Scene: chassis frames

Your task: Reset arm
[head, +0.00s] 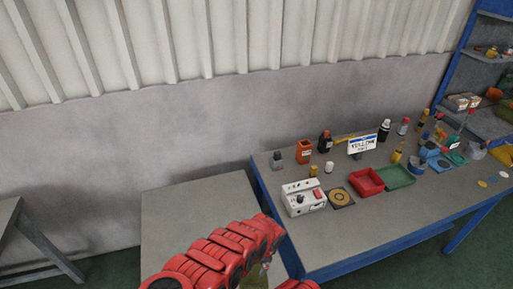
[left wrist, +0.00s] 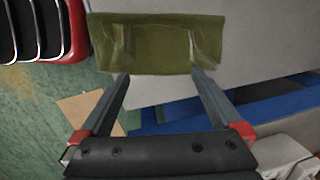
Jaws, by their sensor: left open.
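My left arm, red and ribbed, reaches in from the bottom of the head view, in front of the grey table. In the left wrist view my left gripper (left wrist: 160,75) has its two dark fingers wide apart. An olive-green, sheet-like piece (left wrist: 155,42) lies just beyond the fingertips. I cannot tell whether the fingers touch it. A little olive green (head: 256,277) also shows beside my arm in the head view. The fingertips are not clear in the head view. My right gripper is not in view.
A blue-framed workbench (head: 385,225) at right holds a white box (head: 302,200), a red tray (head: 367,182), a green tray (head: 398,176) and several bottles. A bare grey table (head: 185,215) stands left of it. A blue shelf (head: 485,60) is at far right.

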